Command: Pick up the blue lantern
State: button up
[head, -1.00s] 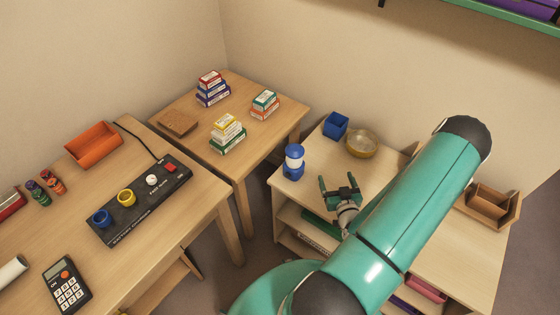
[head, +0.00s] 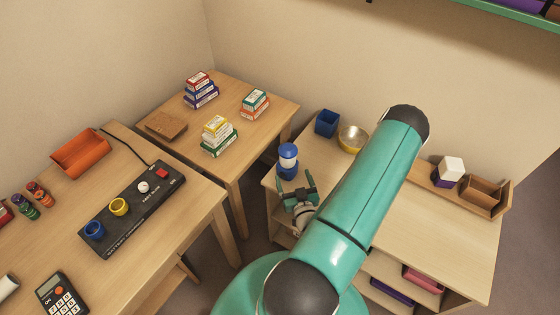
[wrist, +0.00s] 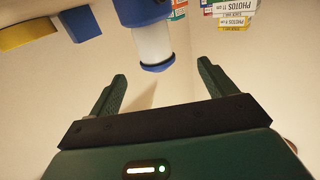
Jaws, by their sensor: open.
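The blue lantern (head: 288,160), with a blue base, white middle and blue cap, stands upright near the left edge of the shelf top (head: 400,225). In the wrist view the lantern (wrist: 152,45) appears upside down, just beyond my fingertips and between them in the picture. My gripper (head: 296,183) is open and empty, on the near side of the lantern. Its fingers (wrist: 160,75) spread to either side of the lantern's line. The gripper's body hides part of the lantern's foot in the head view. I see no contact.
A table (head: 262,120) with stacked boxes (head: 218,135) stands left, across a narrow gap.

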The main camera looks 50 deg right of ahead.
aim_at(290, 161)
jog(key=x, duration=0.8)
jog(key=shift+s+d, duration=0.2)
jog(key=shift+d, duration=0.2)
jog(key=x, duration=0.4)
jog(key=shift+w+d, duration=0.3)
jog(key=c, duration=1.3)
jog(key=shift+o, duration=0.2)
jog(key=shift+r, duration=0.2)
